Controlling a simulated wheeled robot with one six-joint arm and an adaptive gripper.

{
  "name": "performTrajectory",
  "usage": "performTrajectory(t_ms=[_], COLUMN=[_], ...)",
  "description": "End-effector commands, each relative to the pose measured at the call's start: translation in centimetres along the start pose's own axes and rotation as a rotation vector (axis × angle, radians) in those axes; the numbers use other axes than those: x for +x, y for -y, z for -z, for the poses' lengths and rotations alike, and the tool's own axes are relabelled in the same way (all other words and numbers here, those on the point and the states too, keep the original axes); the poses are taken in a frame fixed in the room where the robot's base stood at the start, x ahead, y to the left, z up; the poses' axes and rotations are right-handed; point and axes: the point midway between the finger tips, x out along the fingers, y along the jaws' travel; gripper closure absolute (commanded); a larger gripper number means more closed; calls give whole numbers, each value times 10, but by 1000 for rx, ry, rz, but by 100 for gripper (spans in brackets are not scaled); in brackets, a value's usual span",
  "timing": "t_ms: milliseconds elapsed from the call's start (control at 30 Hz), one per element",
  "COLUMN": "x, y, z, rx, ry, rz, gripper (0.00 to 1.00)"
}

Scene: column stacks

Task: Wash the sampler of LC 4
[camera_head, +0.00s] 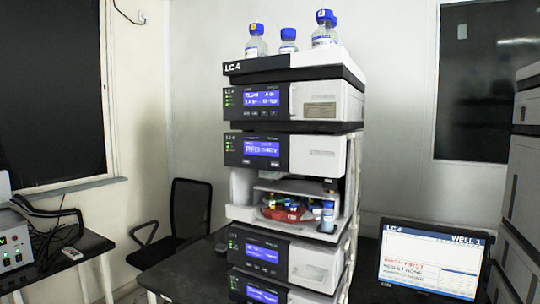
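The LC 4 stack (293,71) stands on a dark table in the middle of the head view, with the label LC 4 on its top tray. Its sampler (242,213) is the open bay in the middle of the stack. Inside the bay lie a red round tray (287,214) and several small coloured items, with a small blue-capped bottle at the right. A screen (431,260) at the lower right reads LC 4 and WELL 1, with a red line that seems to say wash first. My gripper is not in view.
Several blue-capped bottles (256,42) stand on top of the stack. A black chair (186,217) is behind at the left. A side table (85,247) at the far left bears a grey instrument (14,240). Another stack (519,190) stands at the right edge.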

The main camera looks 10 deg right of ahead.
Motion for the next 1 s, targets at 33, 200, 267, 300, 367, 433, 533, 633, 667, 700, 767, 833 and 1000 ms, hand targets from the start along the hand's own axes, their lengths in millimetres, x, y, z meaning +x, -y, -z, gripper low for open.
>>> performTrajectory(t_ms=[33, 200, 267, 300, 367, 433, 533, 633, 667, 700, 767, 833, 1000], x=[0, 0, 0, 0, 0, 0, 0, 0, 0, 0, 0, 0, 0], y=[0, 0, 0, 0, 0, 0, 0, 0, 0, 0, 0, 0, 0], z=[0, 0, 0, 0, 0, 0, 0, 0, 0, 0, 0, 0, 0], rx=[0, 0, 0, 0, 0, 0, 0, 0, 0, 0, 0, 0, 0], ry=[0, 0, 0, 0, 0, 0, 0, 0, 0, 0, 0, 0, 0], rz=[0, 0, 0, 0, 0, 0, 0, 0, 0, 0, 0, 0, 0], gripper=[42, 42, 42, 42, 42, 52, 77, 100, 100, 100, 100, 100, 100])
